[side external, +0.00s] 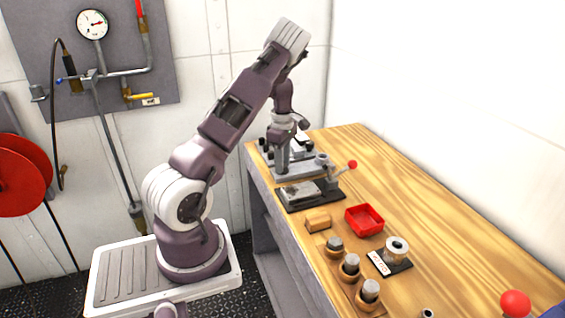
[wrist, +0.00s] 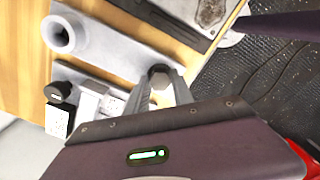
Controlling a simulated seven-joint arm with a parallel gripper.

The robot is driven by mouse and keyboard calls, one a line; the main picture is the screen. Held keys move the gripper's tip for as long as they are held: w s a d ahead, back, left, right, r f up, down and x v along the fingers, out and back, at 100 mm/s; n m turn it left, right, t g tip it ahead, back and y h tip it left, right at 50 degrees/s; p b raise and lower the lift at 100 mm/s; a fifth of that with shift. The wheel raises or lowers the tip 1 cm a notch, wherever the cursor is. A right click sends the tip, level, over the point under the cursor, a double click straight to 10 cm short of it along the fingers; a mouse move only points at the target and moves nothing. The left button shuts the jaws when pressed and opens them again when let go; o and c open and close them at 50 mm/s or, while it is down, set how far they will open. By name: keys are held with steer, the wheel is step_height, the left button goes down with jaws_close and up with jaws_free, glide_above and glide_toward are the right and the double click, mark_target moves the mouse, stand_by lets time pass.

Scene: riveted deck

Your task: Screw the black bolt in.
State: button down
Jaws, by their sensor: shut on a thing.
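My gripper (wrist: 158,84) is shut on a hexagonal grey-dark bolt head (wrist: 160,73), which shows between the fingertips in the wrist view. This seems to be the black bolt; its shank and any hole under it are hidden. In the side external view my gripper (side external: 283,140) points down over a grey fixture plate (side external: 300,170) at the far end of the wooden bench. The bolt cannot be made out there. The grey plate also shows under the fingers in the wrist view (wrist: 110,84).
A vise-like device (side external: 305,193) with a red-knobbed lever stands just nearer. Along the bench are a wooden block (side external: 318,220), a red tray (side external: 364,219), a ringed part (side external: 396,250) and a rack of cylinders (side external: 350,267).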

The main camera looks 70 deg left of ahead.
steer(key=shift+m, duration=2.5)
steer(key=c, duration=1.1)
jaws_free()
step_height(320, 180, up, 7)
steer(key=shift+r, duration=0.1)
